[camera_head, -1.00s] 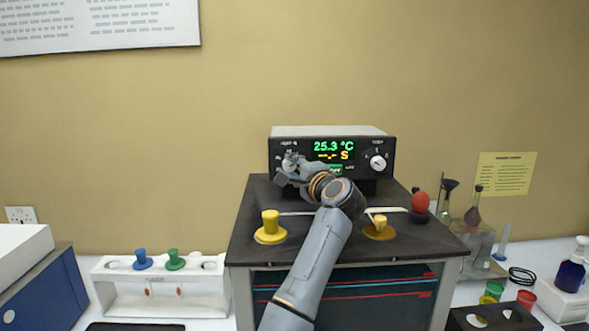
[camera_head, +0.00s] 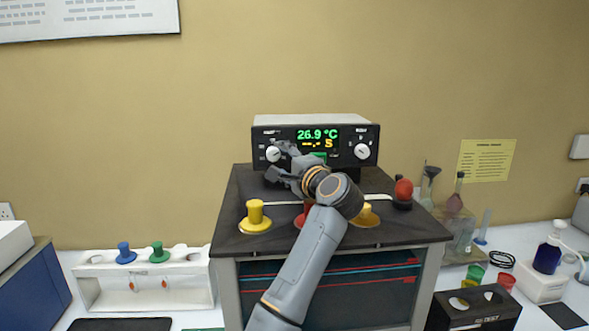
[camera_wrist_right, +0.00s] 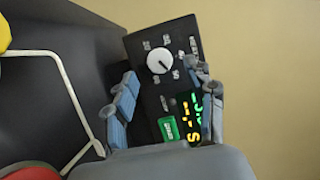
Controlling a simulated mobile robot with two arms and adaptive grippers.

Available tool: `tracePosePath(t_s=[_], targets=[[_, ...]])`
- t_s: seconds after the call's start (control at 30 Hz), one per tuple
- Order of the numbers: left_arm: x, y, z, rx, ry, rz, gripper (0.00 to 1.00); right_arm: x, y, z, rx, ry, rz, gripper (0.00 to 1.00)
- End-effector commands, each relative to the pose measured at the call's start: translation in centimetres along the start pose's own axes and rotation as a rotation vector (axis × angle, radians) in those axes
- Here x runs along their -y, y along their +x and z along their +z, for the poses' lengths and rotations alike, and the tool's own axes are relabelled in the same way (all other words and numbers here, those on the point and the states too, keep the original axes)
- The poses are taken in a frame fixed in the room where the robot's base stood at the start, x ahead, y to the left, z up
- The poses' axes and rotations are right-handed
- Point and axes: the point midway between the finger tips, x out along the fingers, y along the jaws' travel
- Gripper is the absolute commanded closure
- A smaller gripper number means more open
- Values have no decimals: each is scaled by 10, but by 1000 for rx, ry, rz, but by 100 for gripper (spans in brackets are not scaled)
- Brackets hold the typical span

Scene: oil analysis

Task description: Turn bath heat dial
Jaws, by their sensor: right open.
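The bath controller (camera_head: 315,122) is a black box with a light top at the back of the bath. Its green display (camera_head: 317,135) reads 26.9 °C. A white left dial (camera_head: 273,154) and a white right dial (camera_head: 362,151) sit on its face. My right gripper (camera_head: 281,164) is open and empty, just in front of and slightly below the left dial. In the right wrist view the dial (camera_wrist_right: 159,60) shows beyond and between the parted fingers (camera_wrist_right: 160,80), with a green button (camera_wrist_right: 169,128) nearby. Contact with the dial cannot be told. My left gripper is out of view.
A white rack (camera_head: 140,280) stands left; glassware (camera_head: 460,215) and a black cup holder (camera_head: 475,308) stand right. Space before the controller is narrow.

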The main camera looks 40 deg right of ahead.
Motion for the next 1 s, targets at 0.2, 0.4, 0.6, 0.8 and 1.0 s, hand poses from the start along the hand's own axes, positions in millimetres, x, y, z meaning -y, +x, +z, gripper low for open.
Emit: tracePosePath(t_s=[0.2, 0.4, 0.6, 0.8, 1.0], targets=[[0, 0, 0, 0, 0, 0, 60, 0, -42, 1, -1, -2, -1, 45], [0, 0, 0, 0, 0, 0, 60, 0, -66, 1, 1, -2, -1, 45], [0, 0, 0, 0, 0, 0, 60, 0, -72, 2, 3, -2, -1, 45], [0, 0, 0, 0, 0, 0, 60, 0, -72, 2, 2, -2, 0, 45], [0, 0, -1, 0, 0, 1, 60, 0, -72, 2, 2, -2, 0, 45]])
